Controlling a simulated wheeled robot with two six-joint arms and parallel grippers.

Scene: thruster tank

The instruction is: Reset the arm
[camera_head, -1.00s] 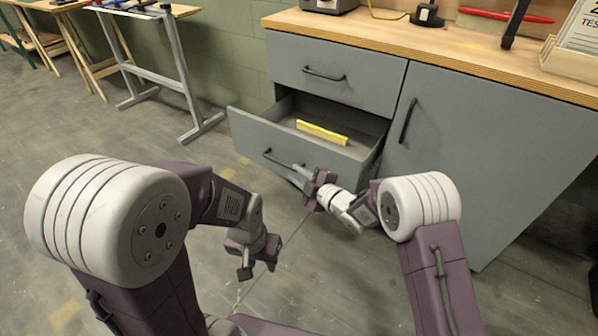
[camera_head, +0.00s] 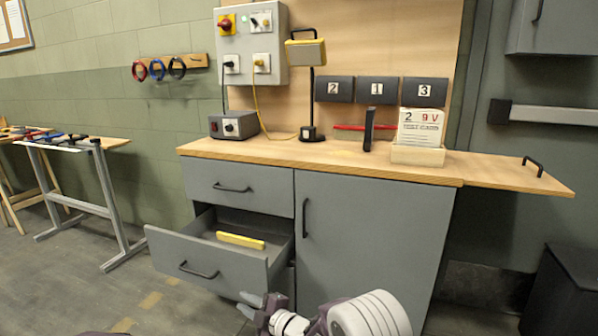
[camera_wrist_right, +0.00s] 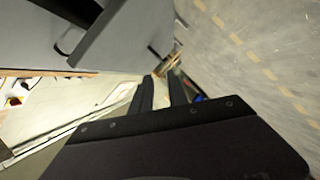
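My right gripper (camera_head: 250,304) shows at the bottom of the head view, just below the front right corner of the open drawer (camera_head: 212,256). In the right wrist view its two dark fingers (camera_wrist_right: 162,92) are apart with nothing between them. My right arm (camera_head: 368,314) comes in from the bottom. My left gripper is out of view.
A yellow block (camera_head: 240,240) lies in the open drawer. The grey cabinet (camera_head: 360,240) carries a wooden worktop (camera_head: 340,158) with a lamp (camera_head: 311,100), a grey box (camera_head: 234,125) and a card holder (camera_head: 420,155). A hinged leaf (camera_head: 510,176) extends right.

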